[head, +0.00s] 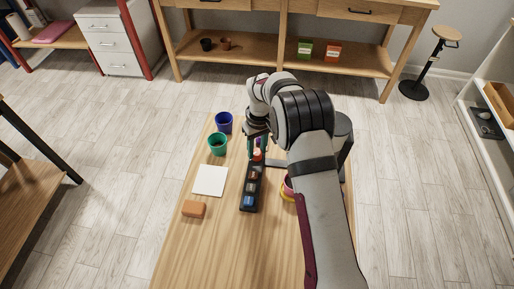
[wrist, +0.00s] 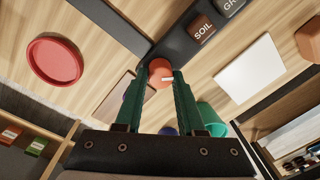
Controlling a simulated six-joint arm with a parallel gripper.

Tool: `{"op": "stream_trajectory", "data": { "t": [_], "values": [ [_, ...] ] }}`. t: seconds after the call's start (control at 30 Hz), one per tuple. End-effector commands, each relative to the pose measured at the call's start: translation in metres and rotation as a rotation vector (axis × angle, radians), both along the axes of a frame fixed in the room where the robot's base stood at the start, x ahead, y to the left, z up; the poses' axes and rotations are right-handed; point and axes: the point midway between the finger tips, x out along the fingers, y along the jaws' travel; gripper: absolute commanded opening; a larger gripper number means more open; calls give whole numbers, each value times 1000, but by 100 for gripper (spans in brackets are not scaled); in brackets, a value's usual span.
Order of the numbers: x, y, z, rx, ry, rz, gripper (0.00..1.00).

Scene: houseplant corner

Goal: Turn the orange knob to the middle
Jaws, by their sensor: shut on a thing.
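The orange knob (head: 257,155) sits at the far end of a long dark panel (head: 250,190) on the wooden table. In the wrist view the knob (wrist: 158,70) is round with a white pointer mark on its right side. My gripper (head: 257,143) is over that end of the panel, with its green fingers on either side of the knob. The wrist view shows the fingertips (wrist: 160,76) shut on it. Part of the knob is hidden by the fingers.
Dark blocks with labels, one reading SOIL (wrist: 203,28), sit along the panel. A white square (head: 210,180), an orange-brown block (head: 194,209), a green pot (head: 217,144) and a blue pot (head: 224,123) are to its left. A red saucer (wrist: 66,85) shows in the wrist view.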

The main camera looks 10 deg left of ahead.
Motion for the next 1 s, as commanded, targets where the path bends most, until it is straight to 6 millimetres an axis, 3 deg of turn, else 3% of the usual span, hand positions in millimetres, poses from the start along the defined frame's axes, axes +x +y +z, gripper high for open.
{"op": "stream_trajectory", "data": {
  "t": [0.7,1.0],
  "values": [
    [-1,-1,0,-1,2,-578,0],
    [-1,-1,0,0,1,-738,0]
  ]
}}
